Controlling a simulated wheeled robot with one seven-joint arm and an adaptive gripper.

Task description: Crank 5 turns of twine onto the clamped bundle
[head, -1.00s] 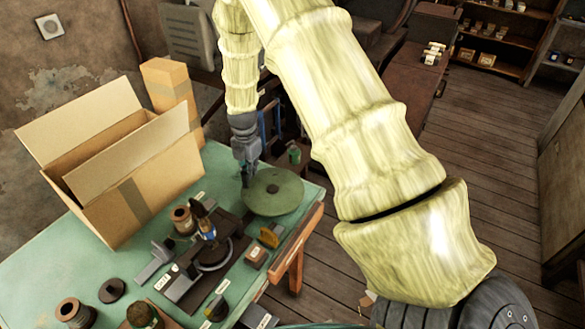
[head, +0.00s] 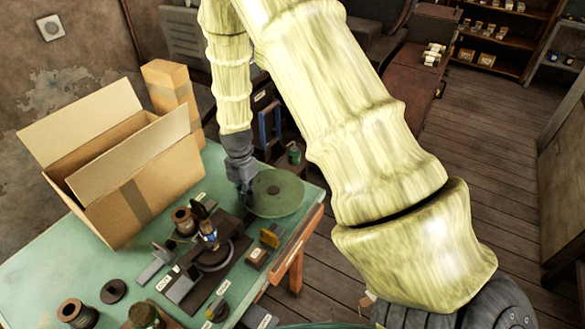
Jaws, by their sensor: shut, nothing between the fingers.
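A green round disc, which looks like the handwheel (head: 277,192), lies flat near the table's far right corner. My gripper (head: 246,203) points down at its left edge, its fingers shut with nothing between them; I cannot tell whether they touch the disc. A dark press-like fixture (head: 233,241) with a ring stands in front of my gripper. A small bundle with a blue band (head: 209,236) stands upright at this fixture. A brown spool (head: 184,221), perhaps of twine, stands to its left. The twine's path is too small to make out.
An open cardboard box (head: 165,180) fills the back left of the green table (head: 40,275). Wooden floor (head: 500,150) is open to the right.

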